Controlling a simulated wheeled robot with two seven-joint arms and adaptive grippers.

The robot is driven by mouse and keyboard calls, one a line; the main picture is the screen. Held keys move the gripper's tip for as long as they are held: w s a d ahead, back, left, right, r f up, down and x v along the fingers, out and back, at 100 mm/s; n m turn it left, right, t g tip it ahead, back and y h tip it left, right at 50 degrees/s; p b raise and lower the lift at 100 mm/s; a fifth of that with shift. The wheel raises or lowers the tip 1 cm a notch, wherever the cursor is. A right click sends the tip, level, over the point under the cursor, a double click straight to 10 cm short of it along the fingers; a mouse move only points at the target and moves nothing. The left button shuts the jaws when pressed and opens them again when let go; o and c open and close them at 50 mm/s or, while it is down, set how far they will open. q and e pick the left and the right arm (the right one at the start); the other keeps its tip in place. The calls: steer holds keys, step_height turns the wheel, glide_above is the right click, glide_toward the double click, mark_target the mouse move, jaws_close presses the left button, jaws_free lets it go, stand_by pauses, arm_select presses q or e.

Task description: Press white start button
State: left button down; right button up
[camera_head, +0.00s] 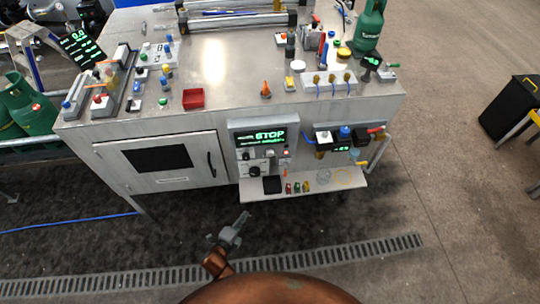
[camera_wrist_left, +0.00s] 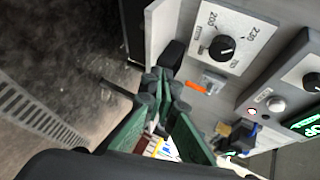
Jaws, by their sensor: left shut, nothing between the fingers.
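The control panel (camera_head: 235,128) on the front of the bench has a green display reading STOP and a row of small controls below it. The small white round button (camera_head: 270,153) sits in that row. In the left wrist view the white button (camera_wrist_left: 276,104) is on a grey plate, right of the fingers and apart from them. My left gripper (camera_head: 243,217) is in front of and below the panel, its fingertips short of the small shelf. In the wrist view its fingertips (camera_wrist_left: 164,80) are together with nothing between them. My right gripper is not in view.
The shelf (camera_head: 318,187) juts out below the panel and carries a black block and several small coloured parts. The floor in front is open.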

mark_target(270, 153)
arm_select(q)
steer(key=w+d+r+m+h+b, duration=0.1)
steer(key=d+r+m+h, duration=0.1)
steer(key=r, duration=0.5)
steer(key=w+d+r+m+t+h, duration=0.1)
steer(key=w+d+r+m+h, duration=0.1)
steer(key=d+r+m, duration=0.3)
steer(key=w+d+r+m+t+h+b, duration=0.1)
steer(key=d+r+m, duration=0.3)
steer(key=r, duration=0.6)
steer(key=shift+w+d+h+b, duration=0.3)
steer(key=shift+w+d+h, duration=0.2)
steer(key=shift+d, duration=0.35)
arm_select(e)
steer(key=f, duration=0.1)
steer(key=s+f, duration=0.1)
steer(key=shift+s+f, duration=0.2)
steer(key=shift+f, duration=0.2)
arm_select(q)
steer(key=shift+w, duration=0.1)
